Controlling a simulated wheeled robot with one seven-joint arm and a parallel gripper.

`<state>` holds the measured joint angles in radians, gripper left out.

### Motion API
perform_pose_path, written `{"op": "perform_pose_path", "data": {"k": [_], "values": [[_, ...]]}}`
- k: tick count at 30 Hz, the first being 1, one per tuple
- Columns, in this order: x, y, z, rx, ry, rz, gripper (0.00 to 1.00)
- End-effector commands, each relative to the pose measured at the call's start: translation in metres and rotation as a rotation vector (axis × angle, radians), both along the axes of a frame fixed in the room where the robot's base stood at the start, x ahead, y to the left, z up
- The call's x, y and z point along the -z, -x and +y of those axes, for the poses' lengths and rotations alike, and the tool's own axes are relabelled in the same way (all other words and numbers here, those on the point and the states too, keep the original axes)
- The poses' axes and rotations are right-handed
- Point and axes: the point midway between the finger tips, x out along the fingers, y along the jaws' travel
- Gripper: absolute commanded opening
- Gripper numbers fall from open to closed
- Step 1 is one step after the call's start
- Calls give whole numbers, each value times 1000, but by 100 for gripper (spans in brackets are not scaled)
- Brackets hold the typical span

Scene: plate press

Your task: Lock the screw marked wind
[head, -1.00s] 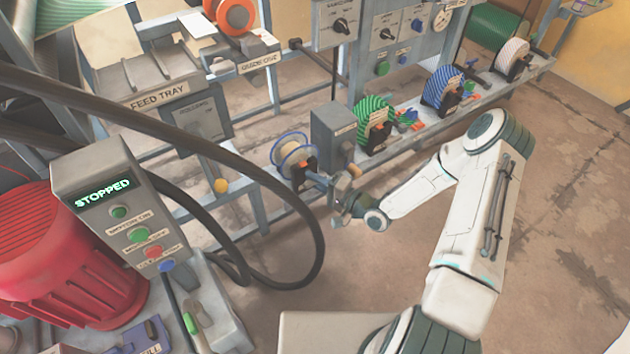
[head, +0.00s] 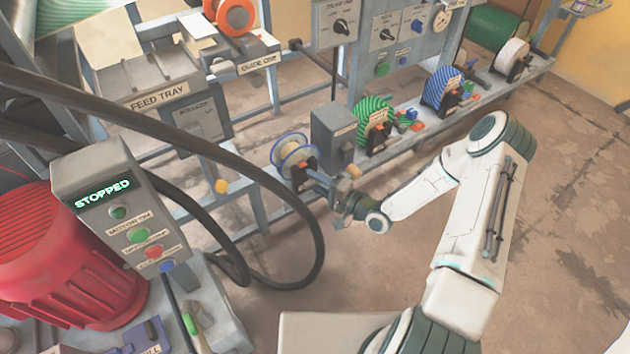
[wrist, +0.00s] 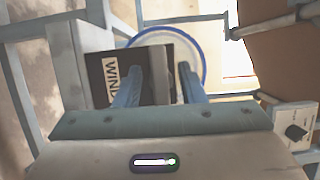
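In the head view my gripper (head: 316,178) is just below and right of the reel.
A grey box (head: 333,137) stands close right of the reel, with a green reel (head: 375,122) and a blue reel (head: 441,90) further along the rail. A black hose (head: 318,240) loops left of my gripper. The control box (head: 118,200) reads "STOPPED".

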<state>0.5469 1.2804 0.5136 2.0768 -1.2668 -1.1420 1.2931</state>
Motion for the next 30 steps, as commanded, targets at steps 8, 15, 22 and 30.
{"op": "perform_pose_path", "data": {"k": [8, 15, 22, 30], "values": [[-2, 28, -44, 6, 0, 4, 36], [-1, 57, -87, 4, 0, 2, 36], [0, 72, -109, 2, 0, 1, 36], [1, 75, -112, 0, -1, 1, 36]]}}
